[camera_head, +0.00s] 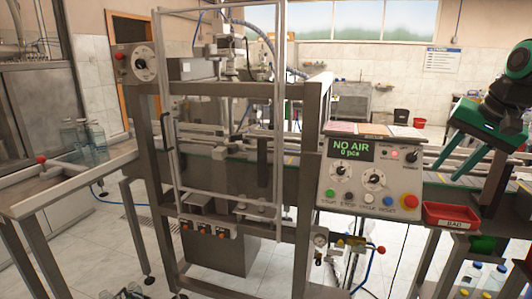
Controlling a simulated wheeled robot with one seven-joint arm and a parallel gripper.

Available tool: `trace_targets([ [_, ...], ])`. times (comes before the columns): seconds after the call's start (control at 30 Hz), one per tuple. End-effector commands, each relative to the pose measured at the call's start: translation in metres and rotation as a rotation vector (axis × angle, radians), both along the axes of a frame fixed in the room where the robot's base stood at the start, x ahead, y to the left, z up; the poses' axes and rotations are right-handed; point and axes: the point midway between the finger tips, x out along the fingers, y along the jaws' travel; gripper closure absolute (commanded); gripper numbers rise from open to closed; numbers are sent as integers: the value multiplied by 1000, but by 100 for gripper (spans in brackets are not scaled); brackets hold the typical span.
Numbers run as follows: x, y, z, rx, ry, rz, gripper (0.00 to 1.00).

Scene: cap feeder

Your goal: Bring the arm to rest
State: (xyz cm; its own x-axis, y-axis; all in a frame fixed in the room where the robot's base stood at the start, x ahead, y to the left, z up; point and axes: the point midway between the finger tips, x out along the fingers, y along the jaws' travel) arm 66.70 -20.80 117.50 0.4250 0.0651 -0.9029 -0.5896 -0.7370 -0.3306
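My arm enters at the right edge of the head view, with a black joint above a green end part. My gripper (468,172) hangs at the right, pointing down and to the left. Its two fingers look spread apart, and I see nothing between them. It is in front of the conveyor, above and to the right of the control panel (368,172). Part of the arm is cut off by the picture edge.
The metal machine frame with its clear guard door (225,110) fills the middle. The panel display reads "NO AIR, 0 pcs". A red bin marked BAD (450,216) is below my gripper. Bottles (69,136) stand on the left table (60,195); more are at lower right.

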Motion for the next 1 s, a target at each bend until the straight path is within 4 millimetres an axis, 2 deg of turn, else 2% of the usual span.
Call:
trace_targets([
  [0.03,-25,5,-24,-3,42,9,72],
  [0.1,-58,9,-56,-18,102,28,72],
  [0.3,-155,23,-138,-57,274,96,72],
  [0.4,-196,29,-168,-73,345,127,72],
  [0.5,-226,32,-187,-85,397,150,72],
  [0.67,-248,35,-201,-93,436,169,72],
  [1.0,-249,35,-202,-94,439,170,72],
])
